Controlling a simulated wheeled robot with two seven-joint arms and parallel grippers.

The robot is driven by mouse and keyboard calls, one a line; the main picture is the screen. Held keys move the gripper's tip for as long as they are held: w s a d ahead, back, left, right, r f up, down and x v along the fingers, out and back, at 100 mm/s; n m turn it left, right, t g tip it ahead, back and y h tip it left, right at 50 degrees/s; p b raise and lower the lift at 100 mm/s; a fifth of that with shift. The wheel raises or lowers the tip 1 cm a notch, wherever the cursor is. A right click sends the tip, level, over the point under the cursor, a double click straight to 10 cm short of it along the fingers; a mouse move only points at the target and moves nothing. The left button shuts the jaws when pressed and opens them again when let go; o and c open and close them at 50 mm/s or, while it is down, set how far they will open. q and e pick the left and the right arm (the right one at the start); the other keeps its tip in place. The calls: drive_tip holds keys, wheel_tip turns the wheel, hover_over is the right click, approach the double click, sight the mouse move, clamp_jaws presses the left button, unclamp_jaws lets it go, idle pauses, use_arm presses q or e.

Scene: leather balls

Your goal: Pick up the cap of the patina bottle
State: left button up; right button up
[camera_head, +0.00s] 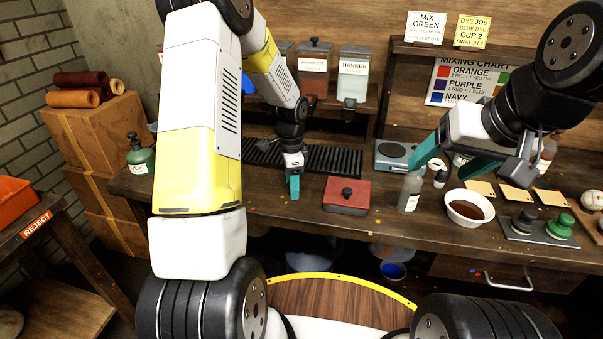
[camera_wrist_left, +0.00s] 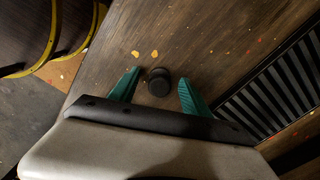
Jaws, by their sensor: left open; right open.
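A small round black cap-like object (camera_wrist_left: 158,82) is on the dark wooden table, between the teal fingers of my left gripper (camera_wrist_left: 157,82), touching neither as far as I can tell. My left gripper (camera_head: 293,190) points down over the table and is open; it hides the black object in the head view. A grey bottle with a white label (camera_head: 410,192) stands below my right gripper (camera_head: 431,172); its label is unreadable, so I cannot tell if it is the patina bottle. My right gripper is open, with nothing visible held.
A black slatted mat (camera_head: 335,160) lies behind my left gripper. The table left of my left gripper is mostly clear.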

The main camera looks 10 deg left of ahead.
use_arm(q)
clamp_jaws()
drive_tip(key=shift+r, duration=0.1)
idle(0.3)
